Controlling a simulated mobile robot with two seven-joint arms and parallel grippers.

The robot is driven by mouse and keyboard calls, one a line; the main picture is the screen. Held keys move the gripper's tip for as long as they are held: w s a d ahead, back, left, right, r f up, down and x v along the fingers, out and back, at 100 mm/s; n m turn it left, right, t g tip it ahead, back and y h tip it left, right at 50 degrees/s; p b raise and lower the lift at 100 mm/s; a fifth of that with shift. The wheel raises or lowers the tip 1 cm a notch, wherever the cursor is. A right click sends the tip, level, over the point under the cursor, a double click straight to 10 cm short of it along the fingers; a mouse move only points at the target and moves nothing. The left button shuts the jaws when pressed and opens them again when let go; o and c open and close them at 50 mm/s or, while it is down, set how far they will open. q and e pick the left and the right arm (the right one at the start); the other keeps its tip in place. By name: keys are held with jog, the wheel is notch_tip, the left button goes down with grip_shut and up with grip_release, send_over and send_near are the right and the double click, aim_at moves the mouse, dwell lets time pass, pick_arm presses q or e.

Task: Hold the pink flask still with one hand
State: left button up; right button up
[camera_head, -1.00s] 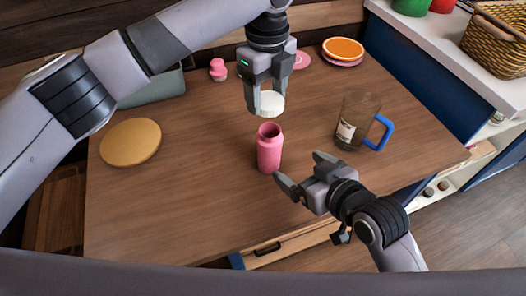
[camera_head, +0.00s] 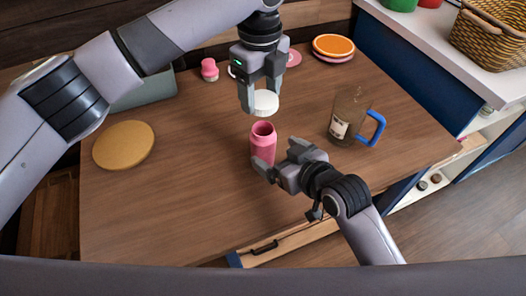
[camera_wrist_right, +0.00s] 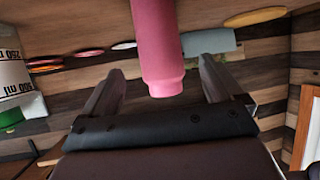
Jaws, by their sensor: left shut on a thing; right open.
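The pink flask (camera_head: 263,146) stands upright and open-topped on the wooden table. It also shows in the right wrist view (camera_wrist_right: 160,45), between the two finger lines. My right gripper (camera_head: 279,157) is open at the flask's lower right, one finger in front of it and one to its right. I see gaps between flask and fingers in the wrist view, so they look apart. My left gripper (camera_head: 260,97) is shut on a white lid (camera_head: 266,103), held just above the flask's mouth. Part of the lid is hidden by the fingers.
A brown jug (camera_head: 349,117) with a blue handle stands right of the flask. A round cork mat (camera_head: 123,146) lies at the left. A pink bottle (camera_head: 209,70) and an orange plate (camera_head: 333,45) are at the back. The front left tabletop is clear.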

jog(key=shift+x, duration=3.45)
jog(key=c, duration=1.5)
pick_arm(q)
send_over(261, 127)
jog(key=shift+f, duration=2.55)
jog(key=shift+f, duration=0.85)
jog(key=shift+f, duration=0.5)
